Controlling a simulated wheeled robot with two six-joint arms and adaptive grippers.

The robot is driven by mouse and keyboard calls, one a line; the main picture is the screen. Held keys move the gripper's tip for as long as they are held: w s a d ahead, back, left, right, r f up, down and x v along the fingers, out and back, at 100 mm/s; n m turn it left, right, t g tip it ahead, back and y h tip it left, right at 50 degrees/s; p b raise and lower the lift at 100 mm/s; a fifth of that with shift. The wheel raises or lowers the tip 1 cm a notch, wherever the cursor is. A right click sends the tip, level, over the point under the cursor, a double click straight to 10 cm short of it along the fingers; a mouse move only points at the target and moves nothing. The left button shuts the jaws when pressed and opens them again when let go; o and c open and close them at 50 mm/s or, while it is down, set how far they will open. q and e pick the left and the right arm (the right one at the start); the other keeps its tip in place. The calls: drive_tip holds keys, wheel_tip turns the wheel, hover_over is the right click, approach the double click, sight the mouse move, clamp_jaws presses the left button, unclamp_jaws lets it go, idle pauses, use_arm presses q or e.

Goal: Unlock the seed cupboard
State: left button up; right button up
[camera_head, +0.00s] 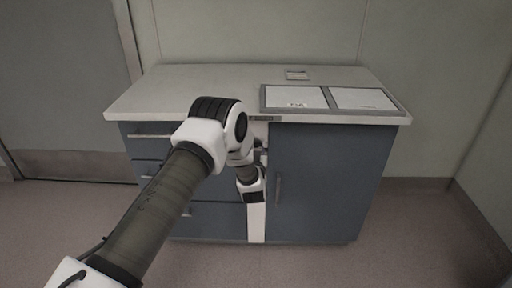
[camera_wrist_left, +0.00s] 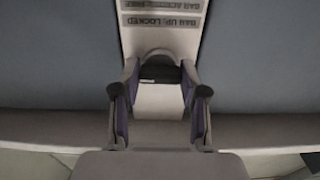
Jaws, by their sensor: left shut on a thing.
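The seed cupboard appears to be the blue-grey door (camera_head: 330,180) with a vertical handle (camera_head: 279,188) in the right half of the cabinet; the door is closed. A pale strip (camera_head: 256,225) runs down beside it. In the left wrist view this strip (camera_wrist_left: 160,35) carries upside-down labels that seem to read "BAR UP: LOCKED" and "BAR ACROSS: FREE". My left gripper (camera_wrist_left: 160,85) is shut on a dark bar (camera_wrist_left: 160,73) at the strip. In the head view, my arm hides the bar and most of the gripper. My right gripper is not in view.
Drawers (camera_head: 145,135) fill the cabinet's left half. The pale countertop (camera_head: 160,90) holds a grey frame with two white panels (camera_head: 295,97) and a small plate (camera_head: 297,75) behind it. Walls stand behind and at right; floor is clear in front on the right.

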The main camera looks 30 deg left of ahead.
use_arm(q)
drive_tip(key=shift+f, duration=0.1)
drive_tip(key=o, duration=1.1)
drive_tip(key=shift+o, duration=0.2)
drive_tip(key=v, duration=1.2)
drive_tip(key=shift+s, duration=0.1)
